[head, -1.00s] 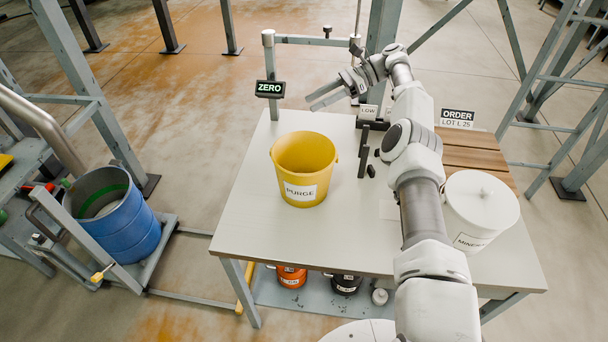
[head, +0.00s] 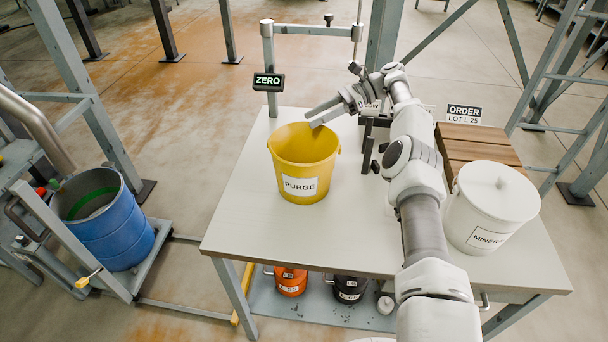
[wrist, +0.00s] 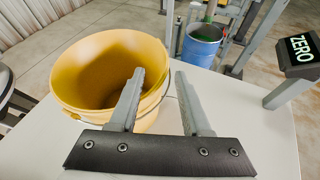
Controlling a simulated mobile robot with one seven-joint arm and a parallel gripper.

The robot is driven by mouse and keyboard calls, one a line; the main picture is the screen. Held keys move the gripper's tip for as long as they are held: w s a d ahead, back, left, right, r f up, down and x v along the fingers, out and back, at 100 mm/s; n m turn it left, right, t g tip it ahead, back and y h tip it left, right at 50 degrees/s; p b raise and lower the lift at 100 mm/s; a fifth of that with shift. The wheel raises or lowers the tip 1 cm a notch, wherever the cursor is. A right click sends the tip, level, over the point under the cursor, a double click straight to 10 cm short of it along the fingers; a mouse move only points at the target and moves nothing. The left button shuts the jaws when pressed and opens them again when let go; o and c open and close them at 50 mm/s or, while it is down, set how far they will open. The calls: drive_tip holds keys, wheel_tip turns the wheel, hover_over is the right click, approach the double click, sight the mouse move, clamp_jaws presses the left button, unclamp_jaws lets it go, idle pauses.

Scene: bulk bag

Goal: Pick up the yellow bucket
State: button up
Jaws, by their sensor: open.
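The yellow bucket (head: 304,166), labelled PURGE, stands upright on the grey-white table (head: 240,222) and looks empty inside. My gripper (head: 318,113) is open, with its fingers at the bucket's far right rim in the head view. In the wrist view the bucket (wrist: 105,75) fills the left half. There one finger of my gripper (wrist: 160,85) overlaps the right side of the rim and the other is to the right, outside the bucket. Contact with the rim cannot be told.
A white lidded tub (head: 489,208) and a wooden slatted board (head: 478,146) are at the table's right. A ZERO display (head: 268,82) stands at the back on a post. The table's front left is clear.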

sight(285, 134)
drive_tip(key=shift+b+x, duration=0.75)
drive_tip(key=shift+x, duration=0.2)
drive_tip(key=shift+s, duration=0.1)
drive_tip(key=shift+b+x, duration=0.4)
drive_tip(key=shift+x, duration=2.1)
drive_tip(key=shift+f, duration=0.1)
clamp_jaws()
